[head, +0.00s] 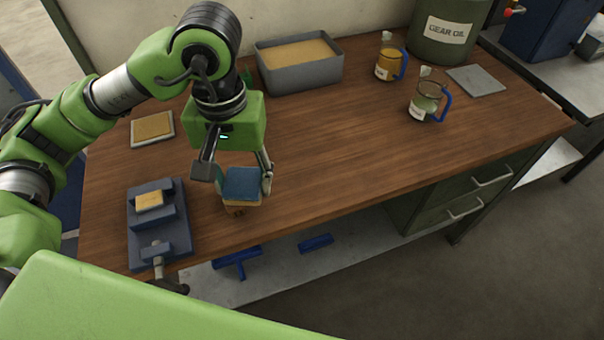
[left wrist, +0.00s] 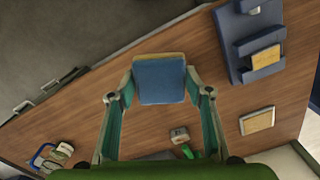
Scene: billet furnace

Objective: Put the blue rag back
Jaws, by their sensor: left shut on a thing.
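The blue rag (head: 243,184) looks like a flat folded square near the front edge of the wooden bench. My left gripper (head: 236,178) is above the bench and shut on the rag, one finger on each side. A yellow-brown layer or block (head: 238,210) shows just under the rag; I cannot tell whether the two are joined or whether it touches the bench. In the left wrist view the rag (left wrist: 160,80) sits between the fingertips of my left gripper (left wrist: 160,88). My right gripper is not in view.
A blue-grey vise (head: 159,226) with a yellow block stands left of the gripper. A yellow-topped tray (head: 152,144) lies behind it. A grey bin (head: 300,80), two jugs (head: 387,60) and a gear oil drum (head: 447,40) stand farther back. The bench's middle right is clear.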

